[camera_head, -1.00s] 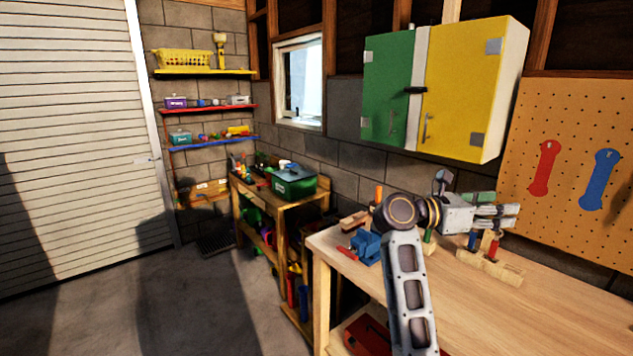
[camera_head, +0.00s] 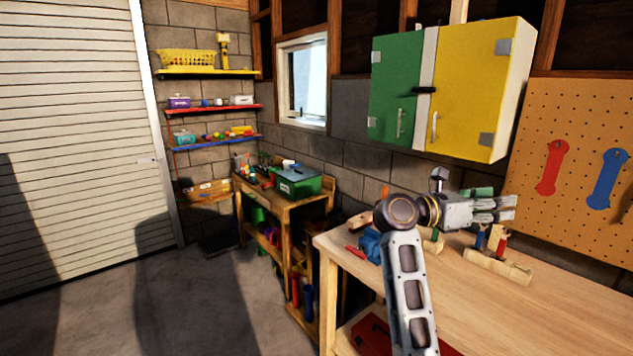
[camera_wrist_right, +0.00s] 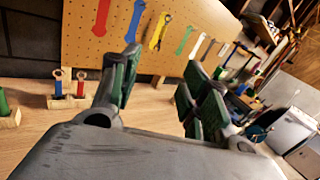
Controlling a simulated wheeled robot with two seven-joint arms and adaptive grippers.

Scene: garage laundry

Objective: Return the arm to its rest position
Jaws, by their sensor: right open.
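My right arm (camera_head: 408,290) rises from the bottom of the head view and bends at a dark elbow joint over the workbench. My right gripper (camera_head: 510,209) points right above the bench, in front of the wall. In the right wrist view its two green-padded fingers (camera_wrist_right: 155,90) stand apart with nothing between them. The pegboard (camera_wrist_right: 90,35) and its coloured wrenches show beyond the fingers. My left gripper is not in view.
The wooden workbench (camera_head: 480,310) lies below my arm. A wooden holder (camera_head: 498,266) with small coloured tools stands on it near the gripper; a blue vise-like object (camera_head: 370,245) sits left. A green and yellow cabinet (camera_head: 465,90) hangs above. Floor at left is clear.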

